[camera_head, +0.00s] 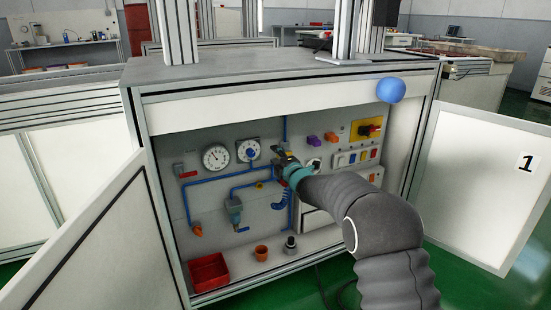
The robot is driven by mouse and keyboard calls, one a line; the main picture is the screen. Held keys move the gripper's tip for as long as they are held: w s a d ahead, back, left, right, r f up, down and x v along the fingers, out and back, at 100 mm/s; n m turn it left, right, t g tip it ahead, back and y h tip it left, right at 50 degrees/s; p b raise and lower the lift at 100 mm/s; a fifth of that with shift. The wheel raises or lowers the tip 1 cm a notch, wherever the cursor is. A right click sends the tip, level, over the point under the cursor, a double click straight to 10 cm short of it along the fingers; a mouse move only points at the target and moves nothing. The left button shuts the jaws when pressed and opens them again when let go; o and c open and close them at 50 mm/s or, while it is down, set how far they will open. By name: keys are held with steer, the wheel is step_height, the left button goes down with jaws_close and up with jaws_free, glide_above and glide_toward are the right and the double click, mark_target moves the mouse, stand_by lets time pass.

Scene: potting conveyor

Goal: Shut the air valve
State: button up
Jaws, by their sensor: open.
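A blue air line (222,178) runs over the grey panel inside the open cabinet. A small part with a red handle (188,174) sits at the line's upper left, with the handle about level. A small yellow part (260,185) sits lower on the line, left of my gripper. I cannot tell for certain which of these is the air valve. My gripper (283,158) is open in front of the panel, right of the two round gauges. It looks small and dark here and hides the panel behind it. I cannot tell whether it touches anything.
A red bin (208,272), an orange cup (261,253) and a dark knobbed part (291,246) stand on the cabinet floor. Switches and a red knob on yellow (368,129) are at right. Open doors flank the cabinet on the left (95,250) and right (480,190).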

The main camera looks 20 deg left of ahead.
steer(key=v, duration=1.2)
stand_by(0.4)
